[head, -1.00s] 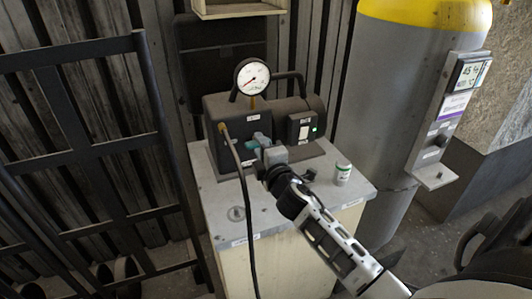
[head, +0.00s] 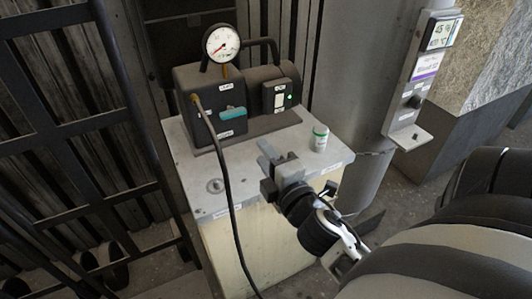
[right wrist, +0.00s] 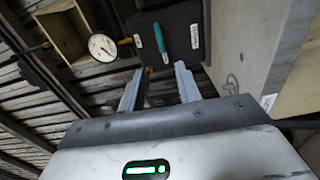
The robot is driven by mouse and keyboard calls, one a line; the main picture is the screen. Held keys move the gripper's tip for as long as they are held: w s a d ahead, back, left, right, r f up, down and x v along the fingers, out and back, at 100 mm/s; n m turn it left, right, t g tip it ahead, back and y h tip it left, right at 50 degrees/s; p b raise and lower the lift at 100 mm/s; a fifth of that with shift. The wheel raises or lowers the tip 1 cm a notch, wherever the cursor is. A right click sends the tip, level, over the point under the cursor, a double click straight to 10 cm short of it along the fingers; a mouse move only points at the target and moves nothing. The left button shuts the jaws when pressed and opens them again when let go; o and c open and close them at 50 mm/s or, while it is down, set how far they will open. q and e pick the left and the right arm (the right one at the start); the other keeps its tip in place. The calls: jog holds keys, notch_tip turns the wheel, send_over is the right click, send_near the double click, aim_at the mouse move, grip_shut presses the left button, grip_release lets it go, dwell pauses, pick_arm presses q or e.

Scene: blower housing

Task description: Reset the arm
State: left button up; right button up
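My right gripper (head: 273,160) is over the front part of the grey cabinet top, a short way in front of the dark blower housing (head: 205,92). In the right wrist view its two grey fingers (right wrist: 160,80) stand apart with nothing between them. The teal lever (head: 233,113) on the housing's front lies beyond the fingertips, apart from them. The lever also shows upright in the right wrist view (right wrist: 161,40). My left gripper is in neither view.
A pressure gauge (head: 222,43) tops the housing and a black hose (head: 216,150) hangs down its front. A small white jar with a green lid (head: 320,138) stands right of the gripper. A grey tank (head: 350,90) and dark metal rack (head: 95,130) flank the cabinet (head: 203,180).

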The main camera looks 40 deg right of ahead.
dwell(0.5)
pick_arm(q)
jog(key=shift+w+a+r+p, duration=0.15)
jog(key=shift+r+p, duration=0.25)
jog(key=shift+p, duration=0.7)
pick_arm(e)
jog(key=s+a+f+m+g+y, duration=0.3)
jog(key=a+f+m, duration=0.3)
jog(key=a, duration=0.2)
jog(key=s+a+f+m+g+y, duration=0.4)
jog(key=s+a+f+m, duration=0.2)
jog(key=a+f+m, duration=0.1)
jog(key=shift+a+f, duration=0.25)
jog(key=shift+a, duration=0.6)
jog(key=shift+y, duration=0.3)
